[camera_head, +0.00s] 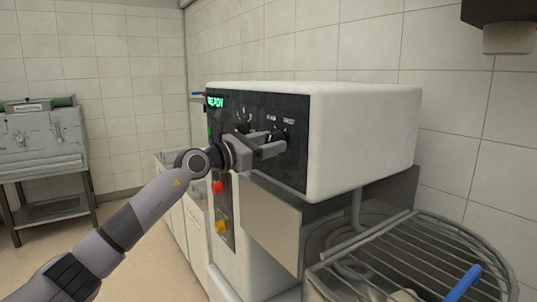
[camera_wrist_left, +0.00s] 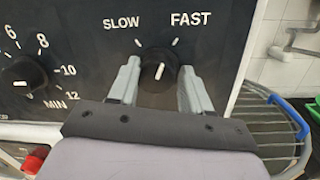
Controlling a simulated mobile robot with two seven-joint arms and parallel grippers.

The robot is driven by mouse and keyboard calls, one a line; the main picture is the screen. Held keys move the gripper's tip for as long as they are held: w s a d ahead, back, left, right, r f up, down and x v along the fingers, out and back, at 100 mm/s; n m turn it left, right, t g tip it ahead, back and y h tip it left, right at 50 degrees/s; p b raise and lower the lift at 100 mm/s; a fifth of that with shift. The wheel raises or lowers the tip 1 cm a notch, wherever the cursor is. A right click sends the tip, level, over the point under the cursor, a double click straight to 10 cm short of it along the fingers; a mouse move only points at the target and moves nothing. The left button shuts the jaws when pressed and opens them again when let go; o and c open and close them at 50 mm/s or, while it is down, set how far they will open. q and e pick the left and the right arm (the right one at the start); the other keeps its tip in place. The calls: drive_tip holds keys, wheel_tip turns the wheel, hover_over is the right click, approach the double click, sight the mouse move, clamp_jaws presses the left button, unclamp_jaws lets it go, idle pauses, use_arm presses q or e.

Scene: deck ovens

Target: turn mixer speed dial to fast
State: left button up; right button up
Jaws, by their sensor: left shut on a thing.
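The mixer (camera_head: 365,135) is a large white machine with a black control panel. Its black speed dial (camera_wrist_left: 158,67) sits below the SLOW and FAST labels in the left wrist view. The white line on the dial points nearly straight up, leaning slightly right, between the two tick marks. My left gripper (camera_head: 275,147) is at the upper right of the panel in the head view. In the left wrist view its two grey fingers (camera_wrist_left: 158,84) are shut on the dial, one on each side. In the head view the gripper partly hides the dial. My right gripper is not in view.
A numbered timer dial (camera_wrist_left: 23,75) is left of the speed dial. A red button (camera_head: 218,187) and a yellow knob (camera_head: 222,226) sit lower on the mixer. A wire bowl guard (camera_head: 420,248) with a blue handle (camera_head: 463,283) is at the lower right.

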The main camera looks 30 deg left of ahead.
use_arm(q)
drive_tip(key=shift+a+m+b, duration=0.3)
drive_tip(key=shift+m+b, duration=0.45)
drive_tip(key=shift+m, duration=0.25)
drive_tip(key=shift+r+m, duration=0.25)
drive_tip(key=shift+m, duration=0.05)
drive_tip(key=o, duration=1)
drive_tip(key=shift+a+f, duration=0.1)
drive_tip(key=shift+c, duration=0.2)
drive_tip(key=shift+f, duration=0.1)
drive_tip(key=shift+s+f, duration=0.1)
drive_tip(key=shift+s, duration=0.1)
drive_tip(key=b+v, duration=0.2)
drive_tip(key=v, duration=0.4)
drive_tip(key=shift+s, duration=0.35)
